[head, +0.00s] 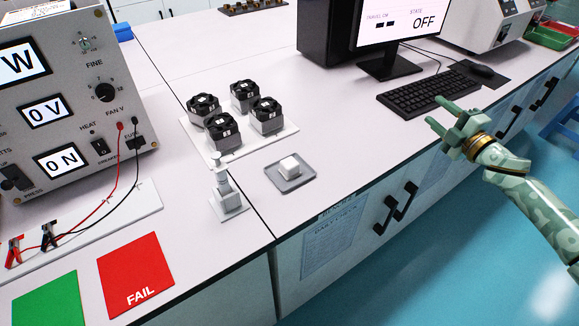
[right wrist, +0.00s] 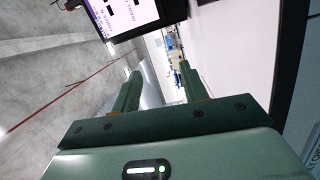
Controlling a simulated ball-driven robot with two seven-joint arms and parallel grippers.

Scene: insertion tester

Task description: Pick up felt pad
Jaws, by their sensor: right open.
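The felt pad (head: 289,165) appears to be the small white block in the middle of the head view. It sits on a small grey tray (head: 297,183) near the bench's front edge. My right gripper (head: 437,111) is at the right of the head view, in front of the keyboard and well away from the pad. In the right wrist view its two green fingers (right wrist: 160,70) are apart with nothing between them. The pad does not show in that view. My left gripper is not in view.
Several black-topped fan units (head: 267,115) stand on a white board behind the tray. A small white stand (head: 226,192) is left of the tray. Bench space right of the tray is clear.

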